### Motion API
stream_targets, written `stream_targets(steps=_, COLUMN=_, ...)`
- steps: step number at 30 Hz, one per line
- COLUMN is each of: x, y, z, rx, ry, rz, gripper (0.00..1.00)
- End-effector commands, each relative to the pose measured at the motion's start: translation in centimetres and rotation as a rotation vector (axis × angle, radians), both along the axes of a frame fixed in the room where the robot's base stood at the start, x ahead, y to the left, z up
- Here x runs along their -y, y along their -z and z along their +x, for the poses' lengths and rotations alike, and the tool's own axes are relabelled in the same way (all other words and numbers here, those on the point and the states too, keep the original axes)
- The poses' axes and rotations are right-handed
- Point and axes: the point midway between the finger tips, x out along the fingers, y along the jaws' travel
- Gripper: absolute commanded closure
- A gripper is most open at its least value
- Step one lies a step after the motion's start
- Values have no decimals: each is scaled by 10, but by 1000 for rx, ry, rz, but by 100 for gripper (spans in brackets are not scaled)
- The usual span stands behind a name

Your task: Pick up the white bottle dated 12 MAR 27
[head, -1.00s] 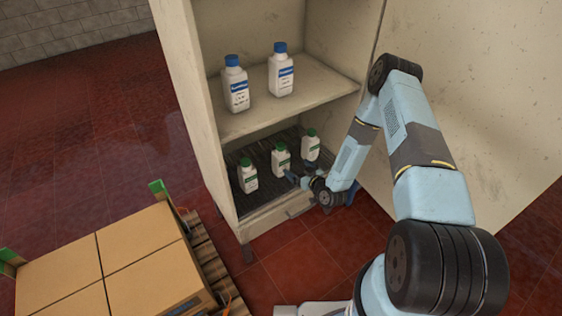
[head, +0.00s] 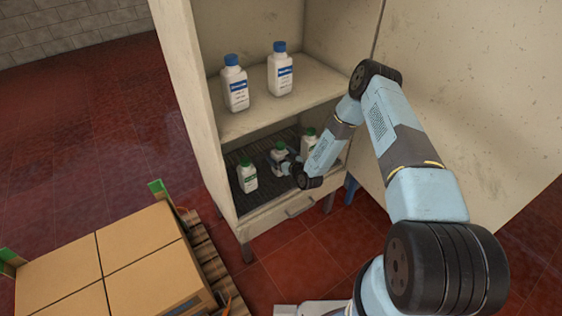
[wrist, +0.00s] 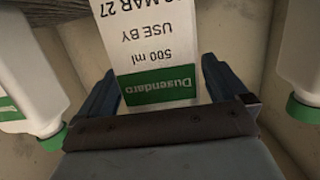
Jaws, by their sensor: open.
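A white bottle (head: 278,160) with a green cap stands in the middle of three on the lower shelf in the head view. Its label (wrist: 160,60) shows upside down in the wrist view: a green Dusendaro band, 500 ml, USE BY and a date ending in MAR 27; the day is partly cut off by the frame edge. My gripper (head: 287,166) is open at this bottle, one finger on each side of it in the wrist view. I cannot tell whether the fingers touch it. Its cap is hidden in the wrist view.
Two other green-capped white bottles stand close by, one left (head: 247,178) and one right (head: 308,142), the latter partly behind my arm. Blue-capped bottles (head: 236,90) stand on the upper shelf (head: 262,112). Cabinet walls enclose the shelves; boxes (head: 110,265) stand in front.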

Motion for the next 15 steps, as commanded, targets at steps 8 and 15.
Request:
stream_targets(steps=8, x=-3, y=1, z=5, rx=-1, ry=0, rz=-1, gripper=0)
stream_targets(steps=15, x=-3, y=1, z=5, rx=-1, ry=0, rz=-1, gripper=18)
